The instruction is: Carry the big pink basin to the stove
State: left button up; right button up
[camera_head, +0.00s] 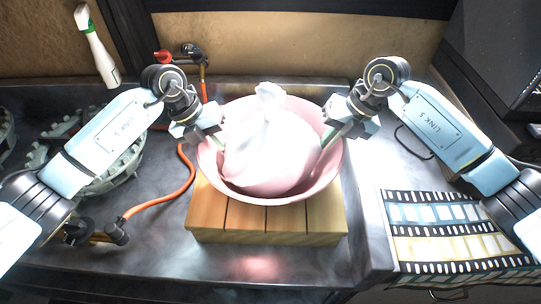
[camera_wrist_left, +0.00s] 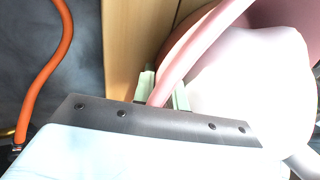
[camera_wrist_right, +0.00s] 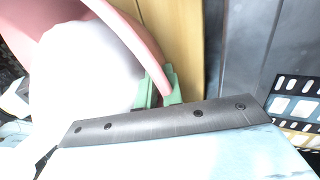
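The big pink basin (camera_head: 270,196) stands on a wooden slatted block in the middle of the head view, with a large white wrapped bundle (camera_head: 265,150) inside. My left gripper (camera_head: 212,136) is at the basin's left rim. In the left wrist view its green fingers (camera_wrist_left: 162,90) close on both sides of the rim (camera_wrist_left: 190,55). My right gripper (camera_head: 332,130) is at the right rim. In the right wrist view its green fingers (camera_wrist_right: 159,88) close on both sides of the rim (camera_wrist_right: 130,38). The stove's round metal burner grate (camera_head: 100,165) is left of the basin, partly behind my left arm.
The wooden block (camera_head: 265,228) is under the basin. An orange hose (camera_head: 165,203) curves between the block and the burner. A green-white bottle (camera_head: 98,50) stands at the back left. A film-strip patterned cloth (camera_head: 450,235) lies at the right. The counter in front of the block is clear.

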pick_arm(q)
grip_shut()
pick_arm(e)
grip_shut()
pick_arm(q)
jog(key=shift+r, duration=0.1)
pick_arm(e)
jog(key=shift+r, duration=0.15)
